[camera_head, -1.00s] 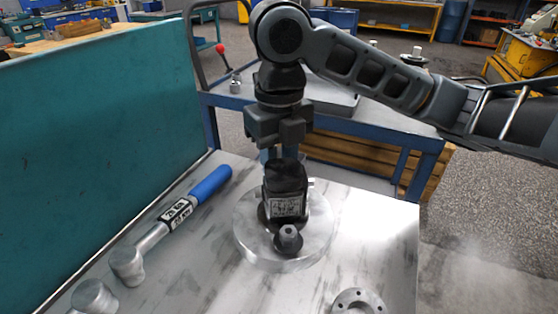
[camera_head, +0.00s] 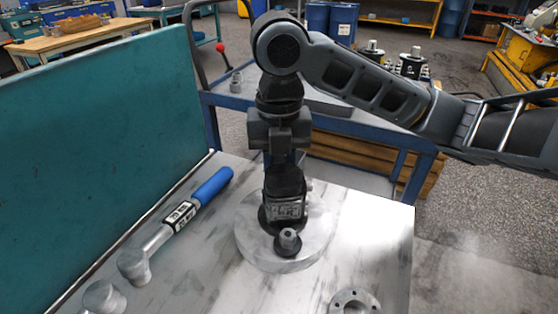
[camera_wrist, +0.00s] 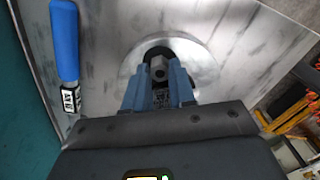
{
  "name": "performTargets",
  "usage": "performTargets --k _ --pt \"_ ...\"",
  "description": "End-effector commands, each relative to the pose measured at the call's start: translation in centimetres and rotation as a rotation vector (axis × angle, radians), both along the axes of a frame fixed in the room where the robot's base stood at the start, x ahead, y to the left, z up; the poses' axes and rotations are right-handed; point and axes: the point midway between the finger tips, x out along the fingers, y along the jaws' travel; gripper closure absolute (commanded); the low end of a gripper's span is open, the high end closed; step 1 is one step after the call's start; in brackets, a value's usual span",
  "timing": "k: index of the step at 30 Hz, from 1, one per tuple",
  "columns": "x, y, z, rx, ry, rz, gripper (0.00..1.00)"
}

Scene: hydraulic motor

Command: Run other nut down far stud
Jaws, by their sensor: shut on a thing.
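The black hydraulic motor (camera_head: 285,190) stands upright on a round metal plate (camera_head: 318,240) on the bench. The near stud carries a grey nut (camera_head: 289,240) over a dark washer or flange ear. The far stud is hidden behind the motor in the head view. My gripper (camera_wrist: 160,72) points down at the motor's far side. In the wrist view its two blue-grey fingers are closed around a grey hex nut (camera_wrist: 158,66), above a dark flange ear. How far the nut sits down the stud cannot be told. In the head view the fingertips are hidden by the motor.
A flanged ring (camera_head: 355,302) lies at the front right. A teal panel (camera_head: 90,150) borders the left. A blue cart (camera_head: 380,130) stands behind.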

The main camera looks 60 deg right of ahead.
Motion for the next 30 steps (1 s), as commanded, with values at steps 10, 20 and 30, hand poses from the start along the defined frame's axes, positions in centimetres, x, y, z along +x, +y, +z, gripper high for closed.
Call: performTargets --k 10,20,30 --pt "-0.01 0.02 0.19 0.001 0.001 -0.064 1.0" --pt "-0.02 0.01 0.07 0.002 0.001 -0.365 1.0" --pt "-0.01 0.01 -0.12 0.0 -0.001 -0.399 0.74"
